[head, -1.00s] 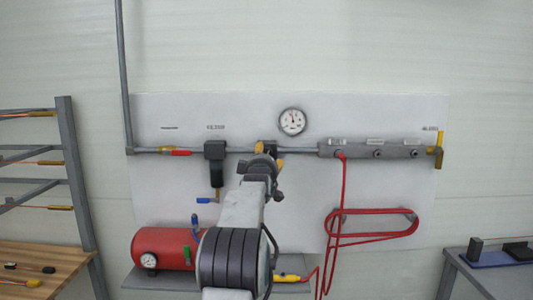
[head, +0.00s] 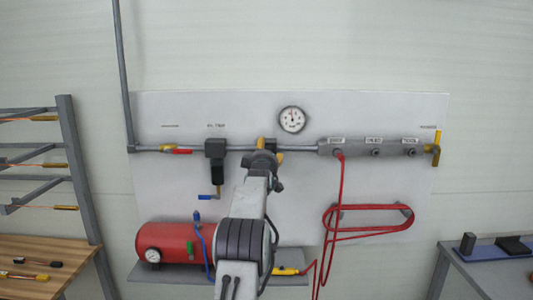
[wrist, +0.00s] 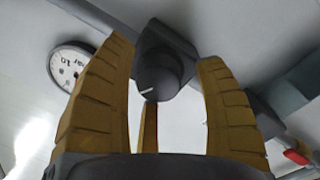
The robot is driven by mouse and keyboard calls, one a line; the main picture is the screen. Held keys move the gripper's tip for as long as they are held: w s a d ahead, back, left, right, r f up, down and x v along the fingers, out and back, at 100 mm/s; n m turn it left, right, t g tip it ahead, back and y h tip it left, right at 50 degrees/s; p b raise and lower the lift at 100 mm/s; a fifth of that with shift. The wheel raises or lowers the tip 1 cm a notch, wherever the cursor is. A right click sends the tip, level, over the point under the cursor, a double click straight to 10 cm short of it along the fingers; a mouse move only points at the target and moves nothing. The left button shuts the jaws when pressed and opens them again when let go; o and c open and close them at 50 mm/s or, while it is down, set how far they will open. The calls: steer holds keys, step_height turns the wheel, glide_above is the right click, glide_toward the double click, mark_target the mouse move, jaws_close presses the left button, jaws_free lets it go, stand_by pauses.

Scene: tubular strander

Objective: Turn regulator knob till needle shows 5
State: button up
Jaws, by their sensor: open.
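The regulator knob (wrist: 158,72) is a dark round knob with a white mark, under a dark body in the wrist view. The yellow fingers of my gripper (wrist: 165,52) are open, one on each side of it, and I see gaps between them and the knob. In the head view my gripper (head: 268,152) is at the wall pipe and my arm hides the knob. The round white pressure gauge (head: 291,119) is on the panel above the pipe. It also shows at the left of the wrist view (wrist: 70,64), partly behind a finger. Its needle reading is too small to tell.
A dark filter (head: 215,160) hangs left of my gripper, and a grey manifold (head: 370,148) with a red hose (head: 341,205) is on the right. A red tank (head: 175,245) stands on the shelf below. The panel above the gauge is clear.

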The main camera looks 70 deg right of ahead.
steer(key=shift+o, duration=0.2)
steer(key=c, duration=1.2)
steer(key=shift+c, duration=0.2)
steer(key=shift+f+b, duration=0.1)
steer(key=shift+b, duration=0.6)
steer(key=shift+m, duration=0.4)
steer(key=o, duration=1.2)
steer(key=shift+a, duration=0.15)
